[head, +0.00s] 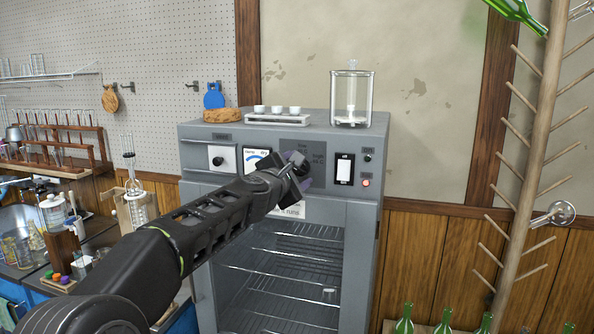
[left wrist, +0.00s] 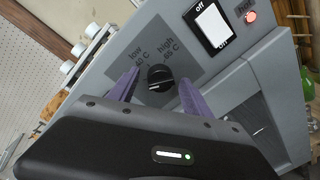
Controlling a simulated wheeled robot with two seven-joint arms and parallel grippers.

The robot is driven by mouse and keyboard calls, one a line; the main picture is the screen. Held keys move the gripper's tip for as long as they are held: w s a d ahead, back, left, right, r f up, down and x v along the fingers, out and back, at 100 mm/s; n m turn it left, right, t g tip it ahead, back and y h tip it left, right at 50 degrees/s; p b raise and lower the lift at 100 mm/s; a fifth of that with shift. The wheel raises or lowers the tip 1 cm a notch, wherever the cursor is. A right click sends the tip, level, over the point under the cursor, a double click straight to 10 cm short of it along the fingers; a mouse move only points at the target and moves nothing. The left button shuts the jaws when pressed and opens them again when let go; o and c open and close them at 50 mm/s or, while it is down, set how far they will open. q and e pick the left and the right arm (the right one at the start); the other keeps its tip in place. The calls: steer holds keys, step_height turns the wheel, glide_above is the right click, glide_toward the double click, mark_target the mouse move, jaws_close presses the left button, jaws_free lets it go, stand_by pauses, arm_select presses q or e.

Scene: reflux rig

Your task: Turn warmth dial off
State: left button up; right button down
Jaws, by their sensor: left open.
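In the head view my left gripper (head: 298,172) is at the top front panel of the grey cabinet (head: 362,235) and hides most of the dial. My right gripper is out of view.
A white rocker switch (head: 344,169) and a lit red lamp (head: 366,183) are right of the dial. A gauge (head: 257,159) and another black knob (head: 218,160) are to its left. A glass jar (head: 351,98) stands on the cabinet. A wooden drying rack (head: 533,160) stands at the right.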

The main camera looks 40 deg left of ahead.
arm_select(q)
steer(key=shift+s, duration=0.1)
steer(key=v, duration=0.7)
steer(key=shift+s+d, duration=0.15)
steer(key=shift+s, duration=0.15)
